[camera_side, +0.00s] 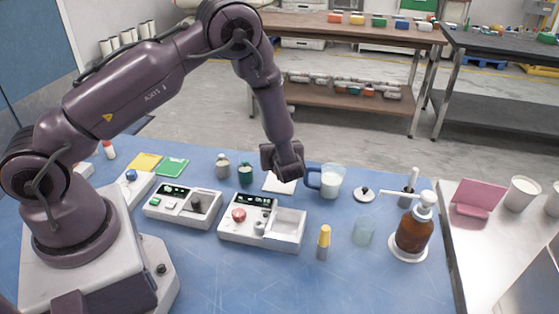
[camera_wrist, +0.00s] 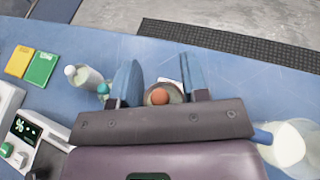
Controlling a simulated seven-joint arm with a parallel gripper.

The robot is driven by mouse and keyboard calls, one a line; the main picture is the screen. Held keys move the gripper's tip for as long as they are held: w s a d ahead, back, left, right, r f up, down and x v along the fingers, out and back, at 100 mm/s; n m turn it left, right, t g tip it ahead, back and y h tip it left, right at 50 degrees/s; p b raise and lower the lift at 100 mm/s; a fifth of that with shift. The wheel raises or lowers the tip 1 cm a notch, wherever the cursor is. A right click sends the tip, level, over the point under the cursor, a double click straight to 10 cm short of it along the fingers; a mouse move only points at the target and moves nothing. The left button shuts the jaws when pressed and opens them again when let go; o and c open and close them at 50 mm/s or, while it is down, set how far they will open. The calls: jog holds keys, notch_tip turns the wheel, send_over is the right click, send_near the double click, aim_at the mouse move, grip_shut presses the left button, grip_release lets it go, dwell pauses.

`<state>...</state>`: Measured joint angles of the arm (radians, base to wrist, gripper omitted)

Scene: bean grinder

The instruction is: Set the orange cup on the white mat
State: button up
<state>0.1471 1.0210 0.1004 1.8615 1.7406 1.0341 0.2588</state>
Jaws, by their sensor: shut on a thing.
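My gripper (camera_side: 283,172) hangs low over the back middle of the blue table, pointing down. In the wrist view its two blue fingers (camera_wrist: 160,88) stand apart with a round orange-topped thing between them, which I take to be the orange cup (camera_wrist: 160,97). The gripper is shut on it. Its lower part is hidden by the gripper body, and I cannot make it out in the side view. The white mat (camera_side: 274,187) lies under and just left of my gripper, partly covered by it. A small corner of the mat (camera_wrist: 166,81) shows between the fingers.
A blue-handled mug of white liquid (camera_side: 331,183) stands close right of my gripper. A grey jar (camera_side: 222,166) and a green jar (camera_side: 245,174) stand left. A white device with a tray (camera_side: 262,224) sits in front. A pump bottle (camera_side: 412,235) is further right.

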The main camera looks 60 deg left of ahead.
jog(key=shift+w+a+f, duration=0.1)
jog(key=shift+w+f, duration=0.1)
jog(key=shift+f, duration=0.05)
jog(key=shift+w+f, duration=0.2)
jog(key=shift+f, duration=1.5)
jog(key=shift+f, duration=0.2)
jog(key=o, duration=1)
jog(key=shift+r, duration=0.15)
